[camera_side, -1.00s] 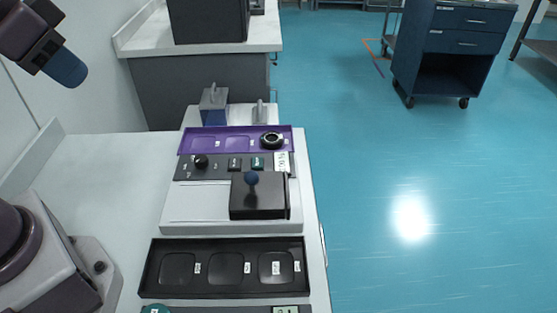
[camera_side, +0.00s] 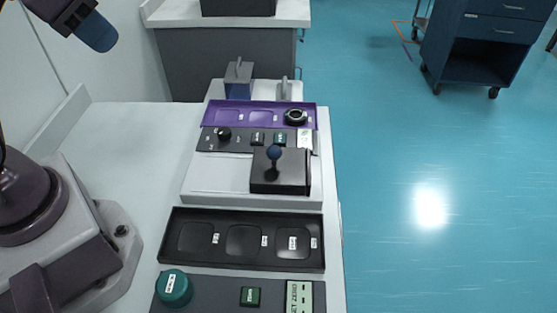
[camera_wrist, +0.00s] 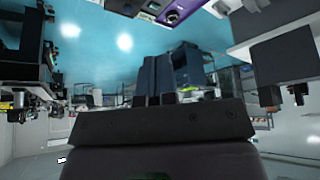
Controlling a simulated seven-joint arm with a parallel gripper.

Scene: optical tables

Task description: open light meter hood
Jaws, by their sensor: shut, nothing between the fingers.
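The light meter is a pale grey unit (camera_side: 215,178) on the bench in the side view, with a dark control strip (camera_side: 238,140) behind. Its hood (camera_side: 290,182) is a black box-like cover with a blue ball knob (camera_side: 274,153) on a short stem; it lies flat over the right part and looks closed. My gripper (camera_wrist: 160,99) shows in the wrist view with its two short fingers together and nothing between them.
A purple tray (camera_side: 262,104) holding a dark ring (camera_side: 295,116) lies behind the meter. A black tray (camera_side: 240,263) and a panel with a teal knob (camera_side: 174,287) lie in front. The bench (camera_side: 135,150) left of the meter is clear.

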